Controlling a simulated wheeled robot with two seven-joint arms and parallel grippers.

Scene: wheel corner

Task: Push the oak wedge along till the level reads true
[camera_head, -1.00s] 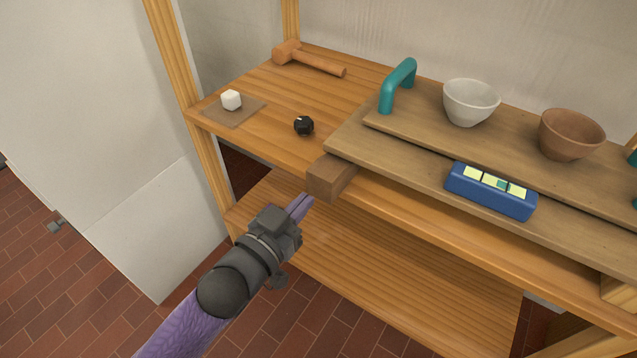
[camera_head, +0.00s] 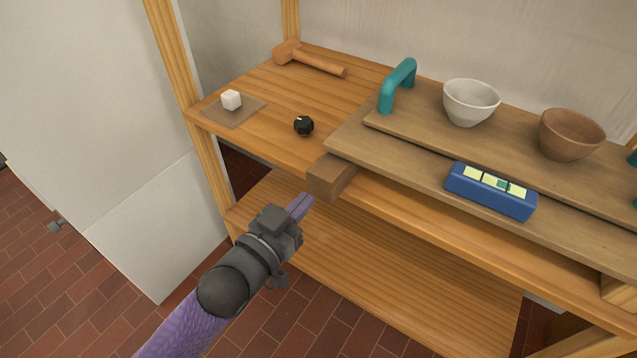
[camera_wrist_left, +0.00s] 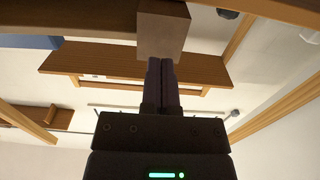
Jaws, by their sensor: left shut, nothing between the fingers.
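The oak wedge (camera_head: 322,177) is a brown block whose end sticks out at the left from under a board (camera_head: 375,157). My left gripper (camera_head: 308,200) is shut and empty, its fingertips just below and in front of the wedge's end. In the left wrist view the closed fingertips (camera_wrist_left: 161,64) reach the lower edge of the wedge (camera_wrist_left: 163,30); I cannot tell whether they touch it. The blue level (camera_head: 488,198) lies on the board with yellow windows on top. A teal mark sits right of centre in its middle window. My right gripper is not in view.
The upper board carries a teal handle (camera_head: 386,97), a white bowl (camera_head: 470,103) and a brown bowl (camera_head: 569,137). A wooden post (camera_head: 172,55) stands at left.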

